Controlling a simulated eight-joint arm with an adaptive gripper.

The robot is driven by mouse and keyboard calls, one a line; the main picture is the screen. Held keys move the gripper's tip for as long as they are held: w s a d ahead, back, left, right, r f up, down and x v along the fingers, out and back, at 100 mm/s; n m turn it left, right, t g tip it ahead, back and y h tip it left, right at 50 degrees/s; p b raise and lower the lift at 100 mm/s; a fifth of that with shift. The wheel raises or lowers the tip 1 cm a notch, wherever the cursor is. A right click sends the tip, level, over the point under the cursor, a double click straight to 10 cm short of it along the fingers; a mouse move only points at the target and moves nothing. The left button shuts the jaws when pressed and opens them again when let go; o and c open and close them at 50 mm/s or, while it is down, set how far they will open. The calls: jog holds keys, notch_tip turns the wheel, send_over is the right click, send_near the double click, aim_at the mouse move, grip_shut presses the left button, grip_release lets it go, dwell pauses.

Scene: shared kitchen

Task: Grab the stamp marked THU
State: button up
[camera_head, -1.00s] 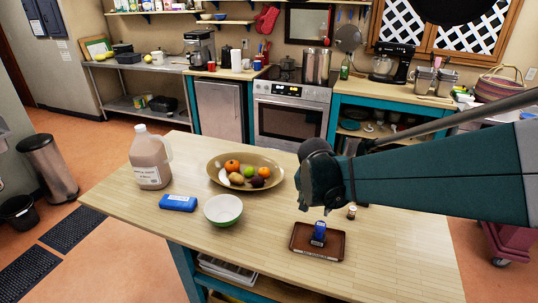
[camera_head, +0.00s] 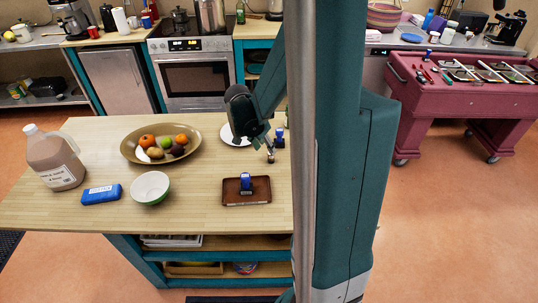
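A blue stamp (camera_head: 246,181) stands upright on a small brown tray (camera_head: 262,197) near the front right of the wooden table. Another small blue object, apparently a stamp (camera_head: 279,138), stands farther back beside my arm. The marking on each is too small to read, so I cannot tell which says THU. My dark gripper (camera_head: 254,142) is above the table, behind and apart from the tray. Its fingers are dark and small, so whether they are open is unclear. No held object is visible.
A white plate (camera_head: 228,138) lies partly hidden behind my gripper. A small jar (camera_head: 270,156) stands beside it. A fruit bowl (camera_head: 128,147), green-white bowl (camera_head: 150,188), blue packet (camera_head: 102,194) and jug (camera_head: 56,160) occupy the left. My column hides the table's right end.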

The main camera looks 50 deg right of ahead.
aim_at(271, 157)
jog(key=shift+d+f, duration=0.15)
dwell(0.3)
jog(key=shift+x, duration=1.2)
jog(key=shift+d+f, duration=0.1)
jog(key=shift+x, duration=2.5)
jog(key=shift+d, duration=0.15)
jog(key=shift+c, duration=0.2)
jog(key=c, duration=1)
